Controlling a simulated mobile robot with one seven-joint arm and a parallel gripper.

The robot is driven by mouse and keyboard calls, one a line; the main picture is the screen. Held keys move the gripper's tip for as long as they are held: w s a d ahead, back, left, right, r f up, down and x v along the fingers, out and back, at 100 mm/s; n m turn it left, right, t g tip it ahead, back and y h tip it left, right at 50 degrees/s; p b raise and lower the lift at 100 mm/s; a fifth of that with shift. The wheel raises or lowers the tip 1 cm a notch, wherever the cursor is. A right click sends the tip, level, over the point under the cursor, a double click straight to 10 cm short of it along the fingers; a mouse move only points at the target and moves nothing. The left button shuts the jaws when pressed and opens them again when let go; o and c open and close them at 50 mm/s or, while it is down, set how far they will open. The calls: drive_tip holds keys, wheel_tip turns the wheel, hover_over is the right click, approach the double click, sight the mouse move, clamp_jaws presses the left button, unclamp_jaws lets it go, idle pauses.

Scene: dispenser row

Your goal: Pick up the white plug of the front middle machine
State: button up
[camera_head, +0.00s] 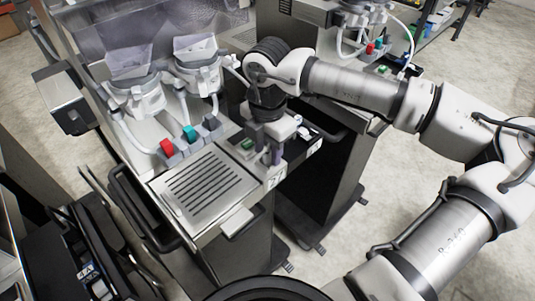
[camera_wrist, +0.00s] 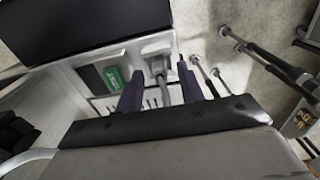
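The front middle machine (camera_head: 205,188) is the steel dispenser under my arm, with a slotted drip tray and a red and a teal switch. My gripper (camera_head: 268,142) points down over its right end, beside a small green switch (camera_head: 248,144). In the wrist view, my gripper (camera_wrist: 161,70) has its two dark purple fingers apart. A pale grey-white piece that looks like the plug (camera_wrist: 158,66) stands on the machine's panel between the fingers, with space on both sides. The green switch (camera_wrist: 113,78) lies left of the left finger. In the head view, my gripper hides the plug.
A second machine (camera_head: 360,15) stands behind to the right. A dark handle rail (camera_head: 140,205) runs along the near left side of the front machine. A small white tab (camera_head: 237,222) sticks out from its front. Open floor (camera_head: 440,110) lies to the right.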

sight(268, 152)
drive_tip(key=shift+c, duration=0.2)
clamp_jaws()
wheel_tip(268, 152, up, 10)
drive_tip(key=b, duration=0.2)
idle(0.4)
drive_tip(key=shift+r+p, duration=0.35)
drive_tip(key=shift+r, duration=0.7)
idle(0.7)
wheel_tip(268, 152, up, 3)
drive_tip(key=shift+p, duration=0.7)
